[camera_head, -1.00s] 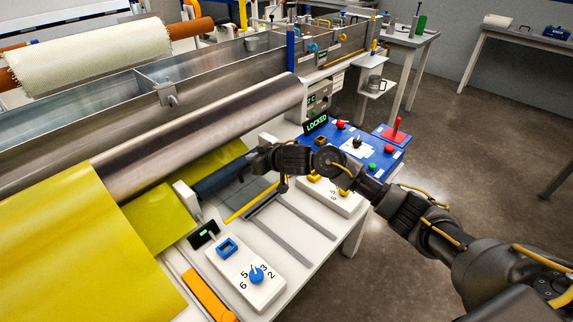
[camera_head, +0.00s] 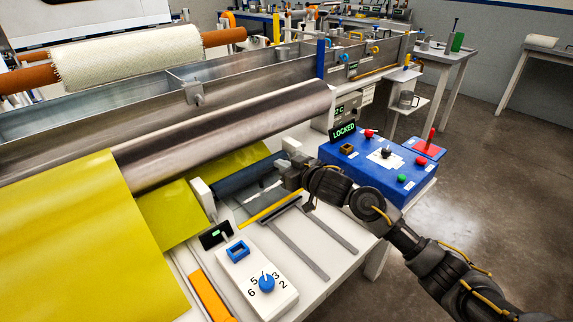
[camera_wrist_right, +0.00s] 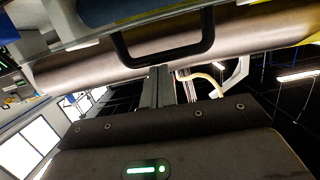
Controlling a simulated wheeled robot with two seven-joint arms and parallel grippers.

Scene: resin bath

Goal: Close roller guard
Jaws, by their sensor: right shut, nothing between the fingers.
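The roller guard appears to be the grey see-through panel (camera_head: 243,209) with a yellow front bar (camera_head: 268,209), lying at the inner end of two grey rails (camera_head: 300,250), beside the dark blue roller (camera_head: 240,176). My right gripper (camera_head: 284,167) is over the panel's far right part; its fingers are small and partly hidden in the head view. In the right wrist view, my shut fingers (camera_wrist_right: 161,75) point toward a black U-shaped handle (camera_wrist_right: 165,55). Nothing is between them, and I cannot tell whether they touch the handle. My left gripper is not in view.
A blue control box (camera_head: 365,172) with a green LOCKED display (camera_head: 343,132) stands just beyond my right arm. A white dial panel (camera_head: 255,280) is at the front. The big steel roller (camera_head: 225,135) and yellow sheet (camera_head: 75,235) fill the left. Open floor lies right.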

